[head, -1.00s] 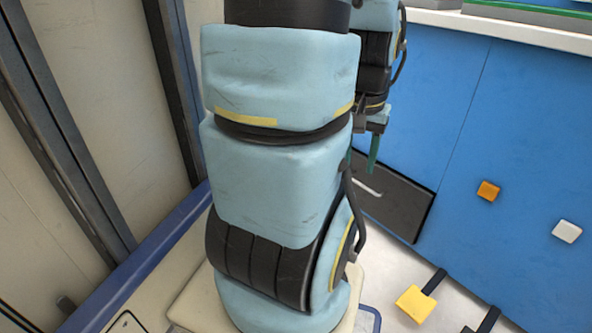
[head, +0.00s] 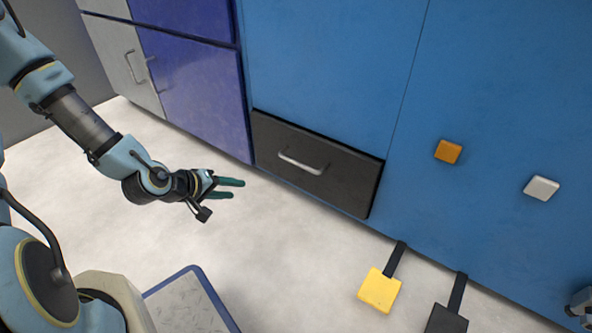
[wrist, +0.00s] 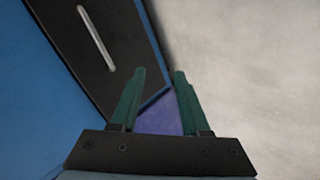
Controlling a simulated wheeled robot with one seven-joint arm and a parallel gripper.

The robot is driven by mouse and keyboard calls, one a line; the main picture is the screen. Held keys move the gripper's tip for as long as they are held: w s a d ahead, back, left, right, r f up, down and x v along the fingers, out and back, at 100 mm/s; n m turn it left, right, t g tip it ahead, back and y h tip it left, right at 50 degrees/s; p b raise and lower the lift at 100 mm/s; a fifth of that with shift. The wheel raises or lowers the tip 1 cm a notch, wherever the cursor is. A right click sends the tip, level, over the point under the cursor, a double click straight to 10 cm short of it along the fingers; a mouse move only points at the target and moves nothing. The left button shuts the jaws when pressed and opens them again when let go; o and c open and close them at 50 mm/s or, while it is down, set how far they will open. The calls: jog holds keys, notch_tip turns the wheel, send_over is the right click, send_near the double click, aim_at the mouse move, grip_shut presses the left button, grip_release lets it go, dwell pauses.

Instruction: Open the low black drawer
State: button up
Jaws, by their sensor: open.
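The low black drawer (head: 335,178) sits at the bottom of the blue cabinet wall, near the floor, and looks shut. Its pale bar handle (head: 302,164) is mounted across its front. My gripper (head: 243,189) is to the left of the drawer, low over the floor, with its green fingers pointing right. The fingers are apart and empty, and not touching the handle. In the wrist view the drawer front (wrist: 85,55) and handle (wrist: 96,38) are at upper left, beyond and to the side of my open fingers (wrist: 158,75).
Purple cabinet doors (head: 195,85) and a grey door (head: 122,60) stand left of the drawer. Orange (head: 448,151) and white (head: 541,188) square knobs are on the blue panel. A yellow pedal (head: 379,290) and a black pedal (head: 446,320) stick out low at right. Floor before the drawer is clear.

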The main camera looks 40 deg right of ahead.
aim_at(296, 163)
jog(key=d+n+h+b, duration=0.2)
jog(key=d, duration=0.4)
jog(key=s+d+f+n+t+h+b, duration=0.1)
jog(key=d+b, duration=0.1)
jog(key=d, duration=0.5)
jog(key=d+n+t+h+b, duration=0.1)
jog(key=d+n+h+b, duration=0.1)
jog(key=d, duration=0.5)
jog(key=shift+s+d+f+n+h+b, duration=0.15)
jog(key=shift+s+f+n+h+b, duration=0.1)
jog(key=shift+s+n+h+b, duration=0.1)
grip_shut()
dwell(0.5)
